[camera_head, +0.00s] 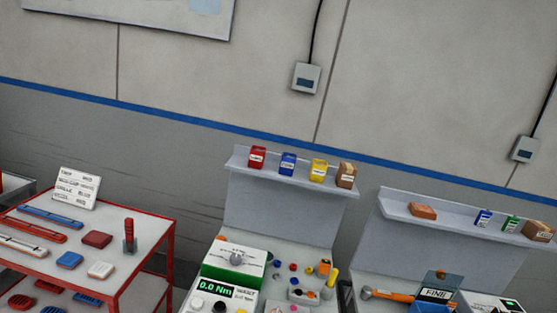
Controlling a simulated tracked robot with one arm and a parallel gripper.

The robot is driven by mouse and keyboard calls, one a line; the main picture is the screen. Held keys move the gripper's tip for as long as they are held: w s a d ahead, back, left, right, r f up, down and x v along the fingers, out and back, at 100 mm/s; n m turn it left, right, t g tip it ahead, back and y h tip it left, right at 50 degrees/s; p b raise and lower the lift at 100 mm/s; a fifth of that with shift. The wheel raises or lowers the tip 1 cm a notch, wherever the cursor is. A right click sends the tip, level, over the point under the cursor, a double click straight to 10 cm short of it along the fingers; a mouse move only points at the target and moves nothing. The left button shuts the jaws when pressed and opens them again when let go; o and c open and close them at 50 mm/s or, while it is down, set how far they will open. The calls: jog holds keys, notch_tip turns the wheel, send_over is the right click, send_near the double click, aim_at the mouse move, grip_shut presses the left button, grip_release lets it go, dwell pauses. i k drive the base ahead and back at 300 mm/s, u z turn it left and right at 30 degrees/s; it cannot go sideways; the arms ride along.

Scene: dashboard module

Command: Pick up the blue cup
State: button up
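A blue cup-like container (288,164) with a pale label stands on the grey shelf (238,161) at the centre of the view. It is upright, between a red container (257,158) on its left and a yellow one (318,170) on its right. A smaller blue container (483,218) stands on the right-hand shelf (393,203). I cannot tell for certain which blue container is the cup. My gripper does not show in this view.
A brown box (346,175) stands at the central shelf's right end. Below is a workbench with a green-and-white device (234,262) and several small parts. A red-framed cart (165,240) with coloured parts is at left. A wrench-like orange tool (392,296) lies at right.

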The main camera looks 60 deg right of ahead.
aim_at(288, 160)
jog(key=z, duration=0.45)
jog(key=i, duration=1.2)
jog(key=z, duration=1.2)
jog(key=i, duration=0.75)
jog(key=z, duration=0.55)
